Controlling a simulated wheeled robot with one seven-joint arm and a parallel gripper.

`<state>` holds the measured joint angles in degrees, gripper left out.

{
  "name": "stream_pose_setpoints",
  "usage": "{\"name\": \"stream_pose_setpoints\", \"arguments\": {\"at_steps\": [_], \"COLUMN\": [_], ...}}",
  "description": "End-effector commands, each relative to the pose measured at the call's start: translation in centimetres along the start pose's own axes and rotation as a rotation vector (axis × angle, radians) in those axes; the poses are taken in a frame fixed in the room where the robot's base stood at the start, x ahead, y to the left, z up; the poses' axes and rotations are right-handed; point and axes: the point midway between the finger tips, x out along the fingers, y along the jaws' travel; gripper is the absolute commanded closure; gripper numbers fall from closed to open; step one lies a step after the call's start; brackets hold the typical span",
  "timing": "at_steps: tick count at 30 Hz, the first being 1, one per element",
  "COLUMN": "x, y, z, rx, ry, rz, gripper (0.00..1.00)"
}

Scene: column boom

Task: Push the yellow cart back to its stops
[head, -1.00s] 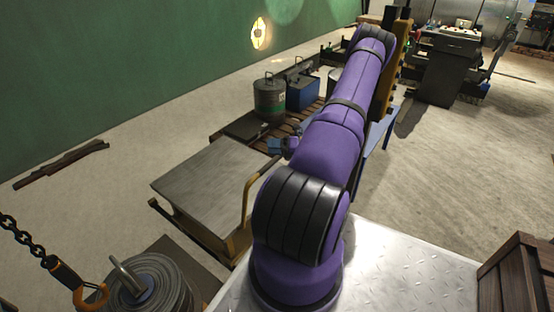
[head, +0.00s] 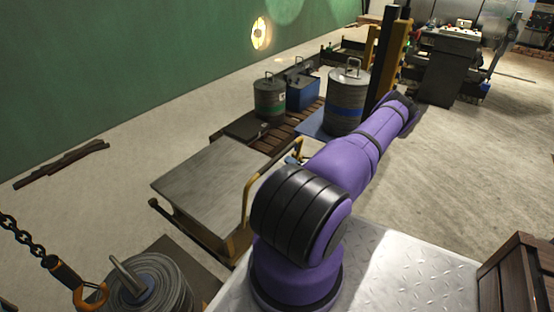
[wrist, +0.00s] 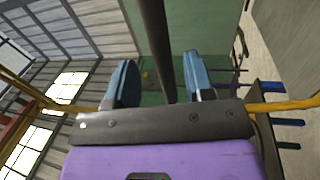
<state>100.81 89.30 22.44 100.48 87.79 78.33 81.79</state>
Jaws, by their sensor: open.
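The yellow cart has a flat grey top (head: 212,172) and a bent yellow handle (head: 247,197) at its right end. It stands left of my arm in the head view. My gripper is mostly hidden behind my purple arm there, near the far end of the handle. In the wrist view my gripper (wrist: 158,82) has its two blue fingers apart. A yellow bar (wrist: 285,105) shows on both sides of the gripper, crossing at the finger bases; I cannot tell whether it touches. A dark pole lies in line with the finger gap. The stops cannot be made out.
A wooden pallet (head: 283,137) beyond the cart carries a grey-green canister (head: 270,100) and a blue box (head: 303,92). A larger banded canister (head: 346,100) stands on a blue surface to the right. A weight coil (head: 150,285) and hook (head: 92,292) are front left.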

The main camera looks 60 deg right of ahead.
Motion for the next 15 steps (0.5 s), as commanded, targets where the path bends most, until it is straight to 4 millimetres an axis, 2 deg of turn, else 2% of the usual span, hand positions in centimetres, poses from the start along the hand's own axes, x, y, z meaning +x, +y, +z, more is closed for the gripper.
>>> {"name": "stream_pose_setpoints", "arguments": {"at_steps": [1,6,15], "x": [1.1,3.7,5.8], "y": [0.0,0.0,0.0], "z": [-0.1,-0.1,0.0], "rx": [0.000,-0.001,-0.001], "ry": [0.003,0.003,0.001], "rz": [0.002,0.002,0.000], "gripper": [0.52,0.52,0.52]}}
